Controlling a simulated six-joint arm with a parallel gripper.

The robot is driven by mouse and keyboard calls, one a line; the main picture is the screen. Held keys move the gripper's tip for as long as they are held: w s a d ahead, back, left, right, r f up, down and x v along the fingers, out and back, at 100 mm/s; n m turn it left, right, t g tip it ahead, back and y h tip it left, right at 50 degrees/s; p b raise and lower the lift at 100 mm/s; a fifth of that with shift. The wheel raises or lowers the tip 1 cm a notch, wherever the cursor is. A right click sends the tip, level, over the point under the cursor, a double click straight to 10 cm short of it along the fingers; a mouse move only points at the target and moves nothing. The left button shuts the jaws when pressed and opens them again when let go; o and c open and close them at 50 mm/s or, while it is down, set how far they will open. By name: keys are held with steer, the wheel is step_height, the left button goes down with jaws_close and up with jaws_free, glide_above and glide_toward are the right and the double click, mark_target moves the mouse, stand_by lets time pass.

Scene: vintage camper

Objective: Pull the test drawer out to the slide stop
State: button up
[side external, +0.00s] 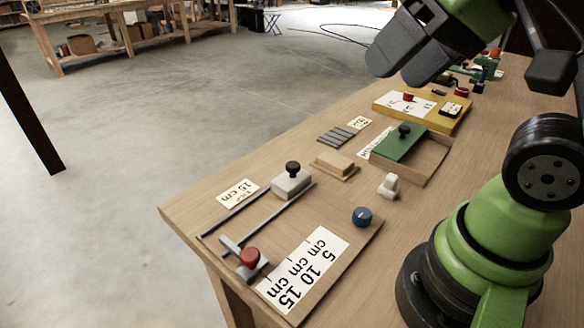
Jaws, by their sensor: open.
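No thing in view is clearly a drawer, and I cannot tell which one is the test drawer. One candidate is a shallow wooden box (426,156) with a green panel (398,144) bearing a black knob (404,129); the panel covers the left part and the right part is open. My gripper (396,70) is open and empty, high above the table's far part, apart from both.
The front-left table edge is bare.

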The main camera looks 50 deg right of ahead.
steer(key=w+d+g, duration=0.2)
steer(key=w, duration=0.6)
steer(key=n+g+h, duration=0.1)
steer(key=g+h, duration=0.1)
steer(key=g, duration=0.3)
glide_above(293, 165)
step_height(293, 165, down, 16)
step_height(293, 165, down, 10)
steer(key=shift+r, duration=0.1)
